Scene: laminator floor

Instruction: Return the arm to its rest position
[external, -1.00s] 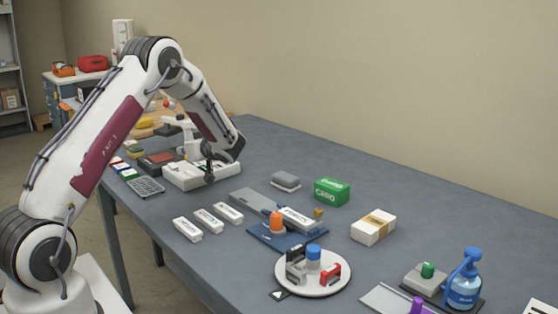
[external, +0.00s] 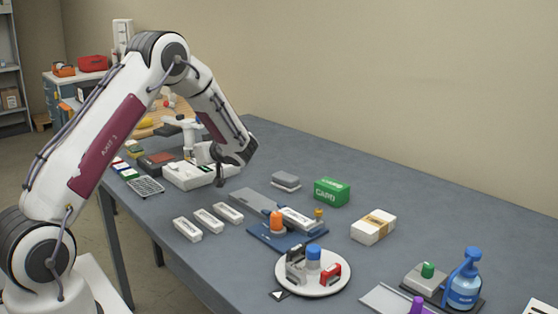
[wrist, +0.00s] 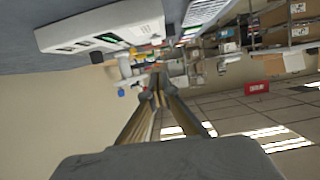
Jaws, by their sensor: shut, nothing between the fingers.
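My gripper (external: 220,180) is over the table near the white laminator-like machine (external: 186,178), at its right end. In the external view it is small and partly dark against the arm. In the wrist view the two fingers of my gripper (wrist: 158,88) come together at their tips with nothing held between them. The white machine (wrist: 105,38) also shows there at the upper left, with a green light on its panel.
The grey table (external: 330,165) carries several white blocks (external: 208,220), a blue fixture (external: 268,235), a green box (external: 331,191), a white carton (external: 373,227), a round white tray (external: 318,286) and a blue pump bottle (external: 464,290). The table's back right is clear.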

